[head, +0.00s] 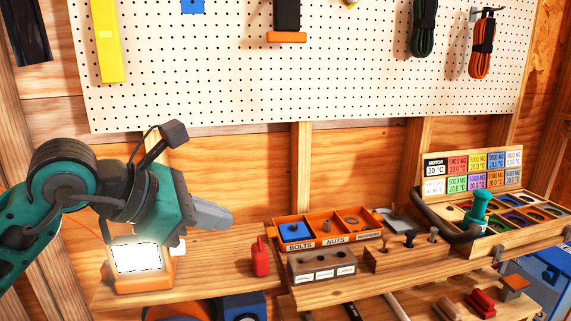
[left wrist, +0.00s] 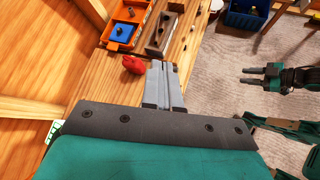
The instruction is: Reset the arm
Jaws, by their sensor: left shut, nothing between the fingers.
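My left arm comes in from the left in the head view. Its gripper (head: 212,215) is held above the left part of the wooden bench, pointing right. In the left wrist view the grey fingers of the left gripper (left wrist: 164,82) lie together with nothing between them. My right gripper (left wrist: 252,75) shows small at the right of the left wrist view, over the pale floor, with a gap between its two fingers. It is empty.
A red bottle (head: 260,257) stands on the bench near an orange tray (head: 318,238) of bolts and nuts. A grey block (head: 322,266), a wooden block with pegs (head: 403,253) and a compartment box (head: 520,229) stand to the right. A pegboard (head: 330,80) is behind.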

